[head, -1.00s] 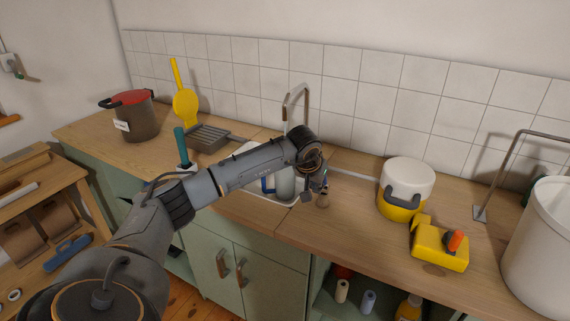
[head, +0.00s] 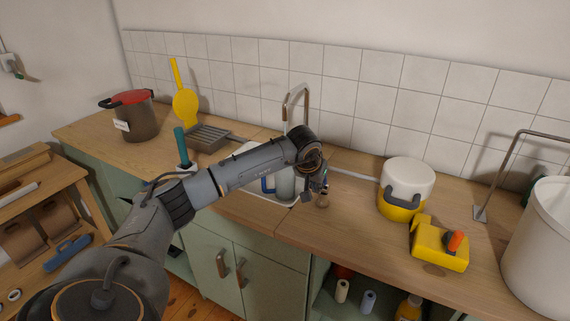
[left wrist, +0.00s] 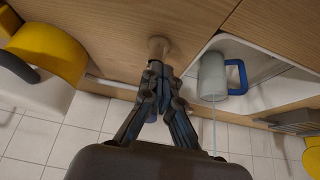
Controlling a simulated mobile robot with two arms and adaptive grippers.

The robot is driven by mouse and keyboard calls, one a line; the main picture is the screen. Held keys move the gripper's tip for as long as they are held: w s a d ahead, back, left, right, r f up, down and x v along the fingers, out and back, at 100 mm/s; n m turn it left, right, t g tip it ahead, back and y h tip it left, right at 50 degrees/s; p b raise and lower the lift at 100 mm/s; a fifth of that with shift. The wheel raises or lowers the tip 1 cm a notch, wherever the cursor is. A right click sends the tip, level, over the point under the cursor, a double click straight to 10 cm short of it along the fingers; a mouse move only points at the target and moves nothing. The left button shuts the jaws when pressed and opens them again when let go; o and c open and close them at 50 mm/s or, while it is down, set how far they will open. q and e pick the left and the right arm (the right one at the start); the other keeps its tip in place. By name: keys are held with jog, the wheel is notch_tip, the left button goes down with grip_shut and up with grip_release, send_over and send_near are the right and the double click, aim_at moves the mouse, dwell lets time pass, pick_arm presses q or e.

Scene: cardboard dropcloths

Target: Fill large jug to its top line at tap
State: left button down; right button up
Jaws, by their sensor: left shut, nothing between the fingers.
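The large jug (head: 286,184), grey with a blue handle, stands in the sink, partly hidden behind my left arm. The left wrist view, which sees the scene upside down, also shows the jug (left wrist: 213,76). A thin pale line runs from its mouth; I cannot tell surely that it is water. The metal tap (head: 304,100) arches above the sink. My left gripper (left wrist: 158,72) is shut and empty, its fingertips close to a small brownish knob (left wrist: 158,46) on the worktop right of the sink. I cannot tell whether they touch. The jug's lines and water level are not readable.
Right of the sink stand a white-and-yellow container (head: 408,180), a yellow box with an orange knob (head: 440,246) and a large white bucket (head: 540,250). A pot with a red lid (head: 131,116) and a grey rack (head: 210,138) are at left. The front worktop is clear.

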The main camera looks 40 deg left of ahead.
pick_arm(q)
jog(key=shift+w+a+b, duration=0.2)
jog(key=shift+w+b, duration=0.05)
jog(key=shift+w, duration=0.6)
jog(key=shift+w+a+b, duration=0.2)
jog(key=shift+w, duration=0.65)
dwell(3.2)
jog(key=shift+w, duration=0.15)
jog(key=shift+r, duration=0.4)
jog(key=s+p+v, duration=0.1)
jog(key=p+v, duration=0.3)
jog(key=v, duration=0.2)
jog(key=shift+p, duration=0.35)
